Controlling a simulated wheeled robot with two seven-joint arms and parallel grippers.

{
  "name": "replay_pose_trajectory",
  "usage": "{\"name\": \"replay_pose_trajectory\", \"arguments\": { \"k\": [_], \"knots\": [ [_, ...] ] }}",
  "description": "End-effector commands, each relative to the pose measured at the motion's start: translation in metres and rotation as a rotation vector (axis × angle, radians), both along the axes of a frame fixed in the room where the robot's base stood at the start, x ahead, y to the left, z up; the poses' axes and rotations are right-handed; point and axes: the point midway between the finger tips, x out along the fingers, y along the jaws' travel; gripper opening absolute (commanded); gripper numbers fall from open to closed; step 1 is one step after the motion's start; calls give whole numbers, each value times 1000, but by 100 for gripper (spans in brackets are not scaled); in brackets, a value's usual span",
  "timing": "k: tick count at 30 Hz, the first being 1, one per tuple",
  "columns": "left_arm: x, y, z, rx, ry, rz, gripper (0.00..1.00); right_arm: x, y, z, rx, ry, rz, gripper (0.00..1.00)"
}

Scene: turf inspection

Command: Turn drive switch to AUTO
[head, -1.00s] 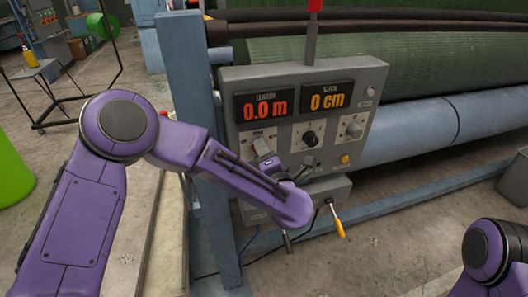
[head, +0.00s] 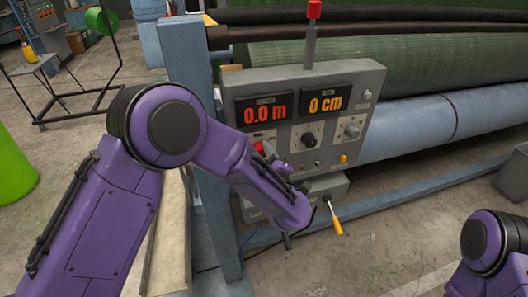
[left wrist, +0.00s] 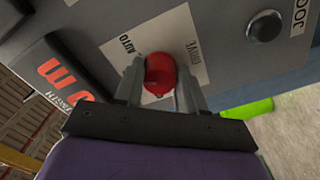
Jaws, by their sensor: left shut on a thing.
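The drive switch is a red knob (left wrist: 158,70) on a white plate (left wrist: 165,35) that reads AUTO and DRIVE. A small part of the red knob (head: 260,147) shows in the head view, below the 0.0 m display. My left gripper (left wrist: 159,86) is shut on the knob, with one finger on each side of it. In the head view my left forearm hides most of the switch and its plate. Which marking the knob points to, I cannot tell. My right gripper is not in view; only part of that arm shows at the lower right.
The grey control panel (head: 283,133) also carries a black knob (head: 309,140), a grey knob (head: 352,131) and a yellow button (head: 343,159). A red-topped lever (head: 313,12) rises above it. A yellow-handled crank (head: 336,224) sticks out below. A blue post (head: 190,60) stands left of the panel.

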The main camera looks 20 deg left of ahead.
Motion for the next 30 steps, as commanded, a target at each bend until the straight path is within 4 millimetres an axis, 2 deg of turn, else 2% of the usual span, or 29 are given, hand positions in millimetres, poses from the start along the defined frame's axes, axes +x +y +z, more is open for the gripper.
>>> {"name": "replay_pose_trajectory", "arguments": {
  "k": [15, 30],
  "knots": [
    [-1, 0, 0, 359, 244, -3, 9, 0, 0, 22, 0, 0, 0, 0],
    [-1, 1, -2, 494, 336, -2, 9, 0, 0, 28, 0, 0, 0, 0]
  ]
}}
